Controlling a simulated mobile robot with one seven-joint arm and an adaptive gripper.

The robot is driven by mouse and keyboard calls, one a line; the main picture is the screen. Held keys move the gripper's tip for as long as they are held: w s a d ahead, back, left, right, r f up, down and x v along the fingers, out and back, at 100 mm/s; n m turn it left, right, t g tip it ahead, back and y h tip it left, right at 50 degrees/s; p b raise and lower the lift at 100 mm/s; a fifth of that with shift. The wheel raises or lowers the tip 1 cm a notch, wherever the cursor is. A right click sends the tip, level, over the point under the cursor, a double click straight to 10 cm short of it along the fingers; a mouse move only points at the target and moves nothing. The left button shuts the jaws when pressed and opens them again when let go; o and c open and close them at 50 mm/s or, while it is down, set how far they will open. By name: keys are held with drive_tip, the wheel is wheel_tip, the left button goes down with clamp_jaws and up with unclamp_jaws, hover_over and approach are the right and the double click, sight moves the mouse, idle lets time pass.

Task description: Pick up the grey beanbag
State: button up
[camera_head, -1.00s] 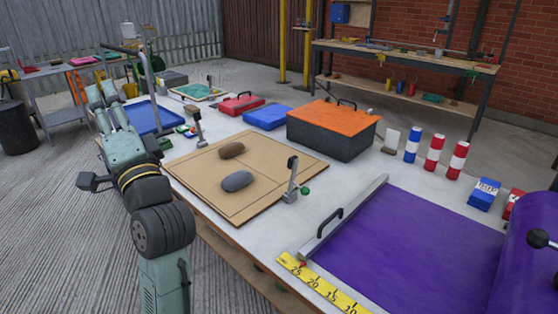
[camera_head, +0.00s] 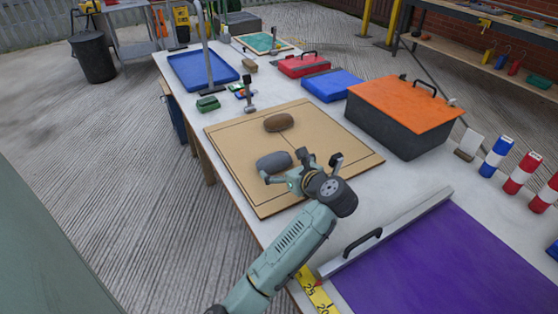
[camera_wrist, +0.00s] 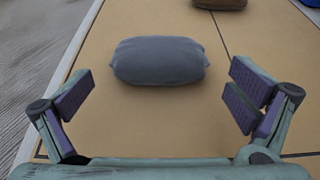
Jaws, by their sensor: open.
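The grey beanbag (camera_head: 273,161) lies flat on a tan wooden board (camera_head: 235,135) on the table. In the wrist view the grey beanbag (camera_wrist: 159,60) is a plump cushion shape, lying crosswise just beyond the open fingers. My gripper (camera_head: 282,180) is low over the board at the near side of the beanbag. In the wrist view my gripper (camera_wrist: 157,100) is open and empty, its two padded fingers spread wider than the beanbag. I cannot tell whether any finger touches the board.
A brown beanbag (camera_head: 279,122) lies farther back on the same board; its edge shows in the wrist view (camera_wrist: 220,4). An upright metal clamp (camera_head: 250,100) stands at the board's back left. A dark box with an orange lid (camera_head: 405,115) stands to the right. A purple sheet (camera_head: 440,265) lies at front right.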

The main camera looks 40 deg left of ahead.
sight(278, 162)
drive_tip(key=x, duration=0.4)
drive_tip(key=shift+a+f+b, duration=0.1)
drive_tip(key=shift+a+b, duration=0.3)
drive_tip(key=shift+c, duration=0.6)
drive_tip(key=c, duration=1.2)
drive_tip(key=shift+w, duration=0.1)
drive_tip(key=shift+c, duration=0.8)
